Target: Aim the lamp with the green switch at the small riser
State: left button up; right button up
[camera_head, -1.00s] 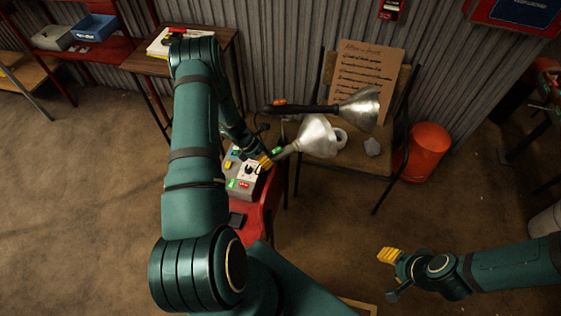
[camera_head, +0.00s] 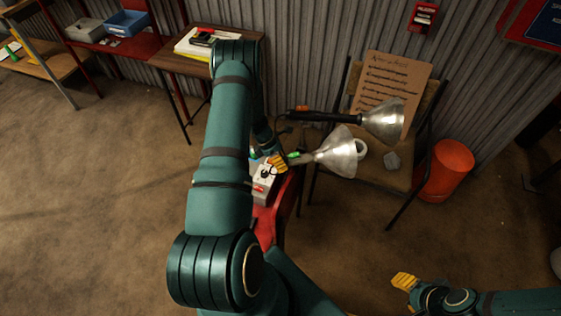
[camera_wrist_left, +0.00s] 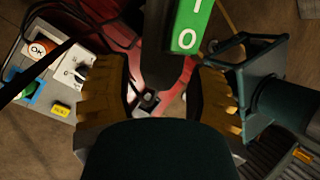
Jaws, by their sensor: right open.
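The lamp with the green switch has a silver shade (camera_head: 336,152) pointing right in the head view. Its green switch (camera_head: 294,155) also shows close up in the wrist view (camera_wrist_left: 190,27), marked with I and O. My left gripper (camera_head: 278,163) is at the rear end of this lamp. In the wrist view its yellow fingers (camera_wrist_left: 160,98) stand apart on both sides of the lamp's dark handle (camera_wrist_left: 158,45), with gaps visible. My right gripper (camera_head: 405,283) is open and empty at the lower right, far from the lamps. I cannot make out the small riser.
A second lamp (camera_head: 382,120) with an orange switch is just behind. A grey control box (camera_head: 264,185) stands on a red stand (camera_head: 265,222) below the left gripper. A chair (camera_head: 375,172) holds a cardboard sign (camera_head: 393,85). An orange bucket (camera_head: 447,170) is right of it.

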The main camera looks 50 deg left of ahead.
pick_arm(q)
jog(key=shift+o, duration=0.2)
jog(key=shift+r, duration=0.1)
jog(key=shift+a+r, duration=0.15)
jog(key=s+a, duration=0.4)
jog(key=a, duration=0.7)
jog(key=shift+s+a+r, duration=0.15)
jog(key=shift+a+r, duration=0.15)
